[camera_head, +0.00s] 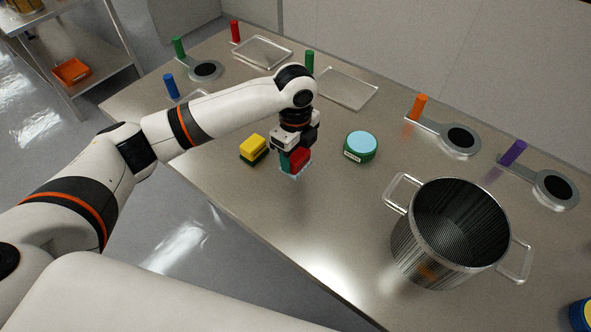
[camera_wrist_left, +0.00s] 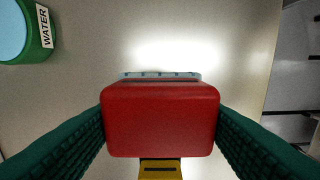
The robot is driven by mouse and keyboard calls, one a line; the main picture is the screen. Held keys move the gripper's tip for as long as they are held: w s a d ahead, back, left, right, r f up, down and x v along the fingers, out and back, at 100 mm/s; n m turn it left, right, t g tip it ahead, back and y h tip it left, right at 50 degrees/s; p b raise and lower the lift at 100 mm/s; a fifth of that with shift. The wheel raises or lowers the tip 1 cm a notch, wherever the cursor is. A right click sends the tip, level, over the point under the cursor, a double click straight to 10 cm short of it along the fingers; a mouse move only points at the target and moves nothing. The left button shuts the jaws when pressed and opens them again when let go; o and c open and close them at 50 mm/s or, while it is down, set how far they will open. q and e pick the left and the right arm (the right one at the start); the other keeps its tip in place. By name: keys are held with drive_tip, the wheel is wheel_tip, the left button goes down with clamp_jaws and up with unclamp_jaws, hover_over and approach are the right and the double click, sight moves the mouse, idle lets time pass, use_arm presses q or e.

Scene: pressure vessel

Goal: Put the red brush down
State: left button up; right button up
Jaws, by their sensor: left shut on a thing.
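The red brush (camera_head: 300,158) is a red block with a pale blue-white bristle edge, in the middle of the head view. My left gripper (camera_head: 293,160) is shut on it and points down at the steel table (camera_head: 330,225). In the left wrist view the brush (camera_wrist_left: 160,120) fills the middle, between the two green fingers on either side. Its pale bristles show along its far edge. I cannot tell whether the bristles touch the table or hang just above it. My right gripper is not in view.
A yellow and green sponge (camera_head: 254,148) lies just left of the brush. A green WATER container (camera_head: 360,147) stands to the right. A large steel pot (camera_head: 450,235) stands at the front right. Colored-handled tools and clear trays (camera_head: 345,88) line the back. Bare table lies in front.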

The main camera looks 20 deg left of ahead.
sight(298, 154)
use_arm(q)
drive_tip(key=shift+f, duration=0.85)
wheel_tip(298, 154, down, 4)
drive_tip(key=shift+p, duration=1.2)
drive_tip(key=shift+f, duration=0.15)
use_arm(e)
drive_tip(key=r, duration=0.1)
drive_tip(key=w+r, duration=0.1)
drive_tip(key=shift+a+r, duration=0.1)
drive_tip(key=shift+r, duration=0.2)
use_arm(q)
drive_tip(key=shift+f, duration=0.1)
drive_tip(key=o, duration=0.9)
drive_tip(key=shift+f+b, duration=0.25)
drive_tip(key=shift+b, duration=0.5)
drive_tip(key=r+b, duration=0.1)
drive_tip(key=r, duration=0.2)
drive_tip(key=r+b, duration=0.1)
drive_tip(key=r, duration=0.3)
drive_tip(key=r+b, duration=0.1)
drive_tip(key=r, duration=0.3)
drive_tip(key=shift+d+r, duration=0.15)
drive_tip(key=shift+d, duration=0.25)
drive_tip(key=shift+s+r, duration=0.1)
drive_tip(key=shift+r, duration=0.45)
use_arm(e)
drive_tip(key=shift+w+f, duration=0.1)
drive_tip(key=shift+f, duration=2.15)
